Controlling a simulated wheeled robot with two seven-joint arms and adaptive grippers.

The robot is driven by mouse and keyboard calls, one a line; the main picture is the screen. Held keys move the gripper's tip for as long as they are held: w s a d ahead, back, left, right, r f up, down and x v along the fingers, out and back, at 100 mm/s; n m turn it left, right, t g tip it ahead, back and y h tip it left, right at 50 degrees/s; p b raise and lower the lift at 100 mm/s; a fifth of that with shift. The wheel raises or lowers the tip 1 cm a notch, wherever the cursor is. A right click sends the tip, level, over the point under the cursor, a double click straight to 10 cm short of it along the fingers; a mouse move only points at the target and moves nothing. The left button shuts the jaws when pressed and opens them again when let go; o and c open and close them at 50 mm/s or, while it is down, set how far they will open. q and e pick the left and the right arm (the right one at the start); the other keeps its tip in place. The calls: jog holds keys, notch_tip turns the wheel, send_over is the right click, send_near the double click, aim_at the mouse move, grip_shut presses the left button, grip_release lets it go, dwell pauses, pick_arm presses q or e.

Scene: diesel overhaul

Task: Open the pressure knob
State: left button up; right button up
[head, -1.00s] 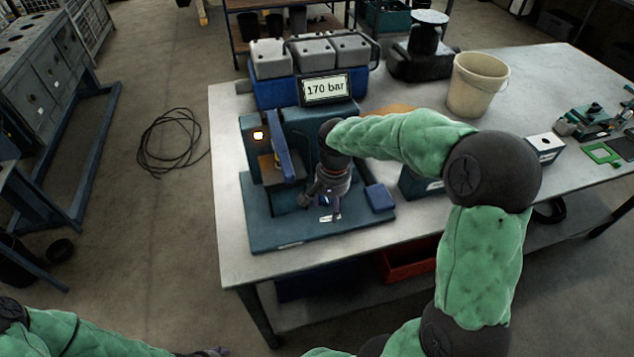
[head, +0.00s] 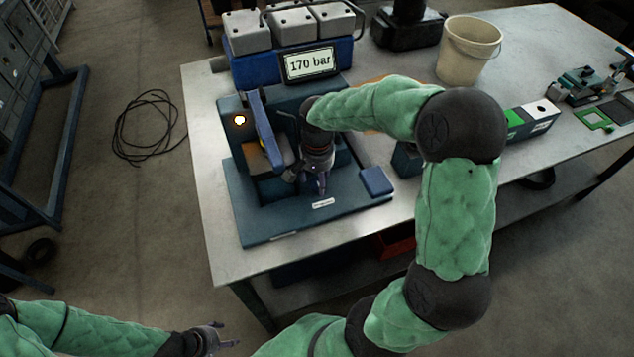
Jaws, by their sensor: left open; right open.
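My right gripper (head: 309,186) points down at the front middle of the rig, just above the base plate and behind a small white label (head: 322,203). It is open, and I see nothing held in it. I cannot make out the pressure knob; the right gripper and wrist cover part of the rig. My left gripper (head: 226,337) is open and empty at the bottom edge, away from the table.
A beige bucket (head: 468,50) stands at the back of the table. A green-and-white box (head: 530,120) and a small vise (head: 585,85) are to the right. A black cable coil (head: 145,128) lies on the floor at left. The front-left table strip is clear.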

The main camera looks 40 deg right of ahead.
jog(key=shift+f, duration=0.7)
jog(key=c, duration=1.1)
jog(key=shift+c, duration=0.2)
